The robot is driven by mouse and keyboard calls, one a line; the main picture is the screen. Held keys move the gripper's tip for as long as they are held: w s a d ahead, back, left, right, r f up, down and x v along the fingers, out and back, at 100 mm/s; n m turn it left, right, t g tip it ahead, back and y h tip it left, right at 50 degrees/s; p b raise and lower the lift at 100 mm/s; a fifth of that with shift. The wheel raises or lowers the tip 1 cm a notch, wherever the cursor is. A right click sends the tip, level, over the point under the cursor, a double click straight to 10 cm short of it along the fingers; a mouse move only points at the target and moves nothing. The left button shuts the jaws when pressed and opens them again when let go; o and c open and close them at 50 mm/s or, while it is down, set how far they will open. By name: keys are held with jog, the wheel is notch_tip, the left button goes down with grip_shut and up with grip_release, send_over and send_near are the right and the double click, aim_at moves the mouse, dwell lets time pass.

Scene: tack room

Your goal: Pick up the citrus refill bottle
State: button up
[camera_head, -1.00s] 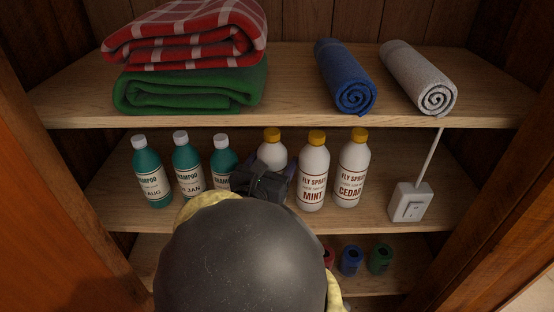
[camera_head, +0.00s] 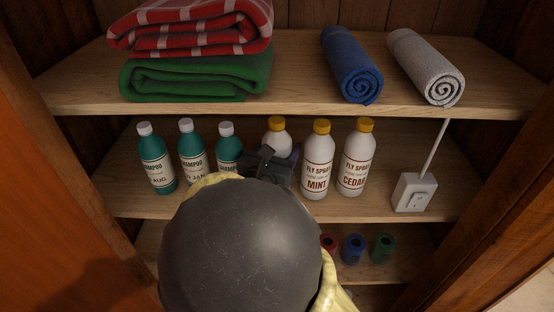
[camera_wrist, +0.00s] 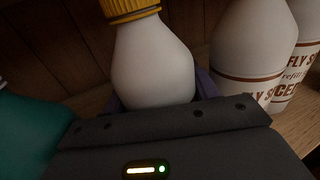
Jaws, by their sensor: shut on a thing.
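A white bottle with a yellow cap (camera_head: 277,128) stands on the middle shelf, left of the mint and cedar fly spray bottles. It also shows in the wrist view (camera_wrist: 150,60), upright between the jaws. Its label is hidden behind my gripper, so I cannot read whether it says citrus. My gripper (camera_head: 272,165) is shut on this bottle. In the wrist view, parts of the fingers (camera_wrist: 158,103) show at both sides of its body. Whether its base touches the shelf is hidden.
The mint bottle (camera_head: 317,165) stands close on the right, with the cedar bottle (camera_head: 354,165) beyond. Several green shampoo bottles (camera_head: 156,165) stand left. The upper shelf (camera_head: 300,85) holds blankets and rolled towels. A white switch box (camera_head: 413,193) is at the right.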

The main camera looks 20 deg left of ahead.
aim_at(278, 136)
jog(key=shift+r, duration=0.2)
jog(key=shift+r+b, duration=0.65)
jog(key=shift+r, duration=0.7)
jog(key=shift+s+a+r, duration=0.15)
jog(key=shift+s+r, duration=0.05)
jog(key=shift+s, duration=0.1)
jog(key=s+a+b, duration=0.2)
jog(key=s+b, duration=0.3)
jog(key=s, duration=1.2)
jog(key=shift+s, duration=0.15)
